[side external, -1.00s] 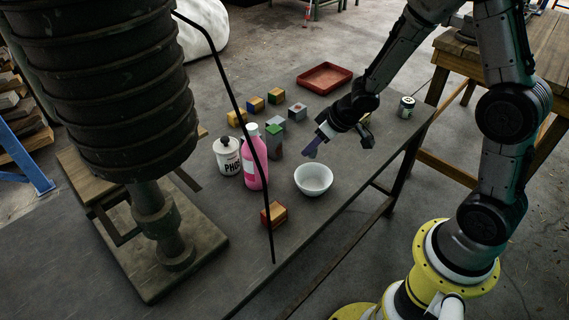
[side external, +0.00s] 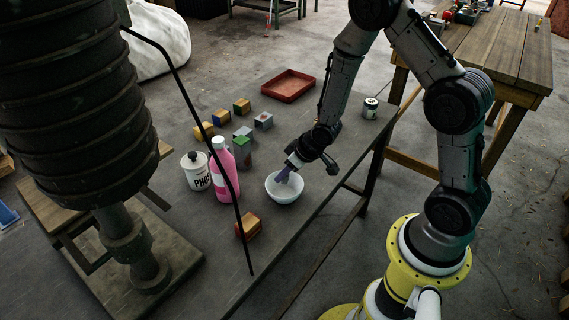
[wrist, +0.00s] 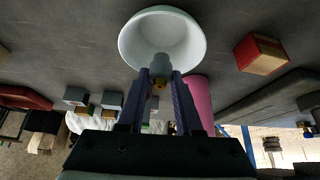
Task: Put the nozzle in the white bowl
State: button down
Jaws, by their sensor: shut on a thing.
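The white bowl (side external: 284,198) stands upright on the dark table, near its front edge. In the wrist view the bowl (wrist: 133,44) is just beyond my fingertips. My gripper (side external: 284,177) points down at the bowl, its fingertips at or just above the opening. The nozzle is mostly hidden by the fingers and cannot be made out in the side view. I cannot tell whether it touches the bowl.
A pink bottle (side external: 222,172) and a white can (side external: 196,172) stand left of the bowl. An orange-brown block (side external: 248,226) lies in front. Several coloured blocks, a red tray (side external: 288,86) and a small jar (side external: 370,108) are farther back. A thin dark rod crosses the side view.

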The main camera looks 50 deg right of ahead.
jog(key=shift+f, duration=1.4)
jog(key=c, duration=0.5)
grip_release()
jog(key=shift+r, duration=3.55)
